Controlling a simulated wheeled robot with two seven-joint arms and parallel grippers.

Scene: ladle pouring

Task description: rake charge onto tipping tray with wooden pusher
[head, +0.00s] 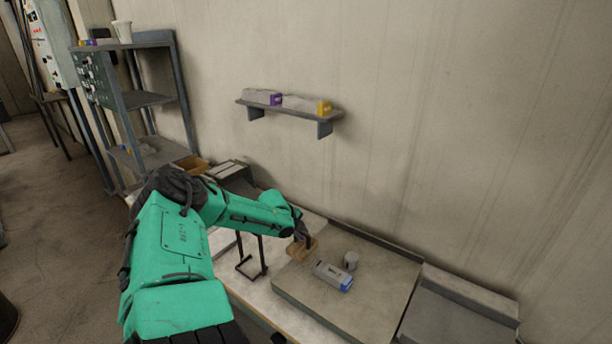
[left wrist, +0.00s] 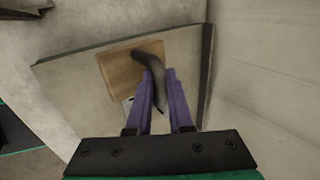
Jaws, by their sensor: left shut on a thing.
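The wooden pusher is a tan block (head: 299,252) with a dark curved handle; it also shows in the left wrist view (left wrist: 120,70). My left gripper (head: 303,235) is shut on its handle, and the purple fingers (left wrist: 160,73) lie on both sides of it. The pusher is over the left back part of a flat grey board (head: 370,308); I cannot tell if it touches. I cannot tell which surface is the tipping tray. My right gripper is out of view.
A black wire frame (head: 252,268) stands left of the board. A grey box-like unit (head: 455,318) is at the right. A wall shelf (head: 290,109) holds grey packs with purple and yellow ends. A metal rack (head: 148,100) stands at the back left. The board's front is clear.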

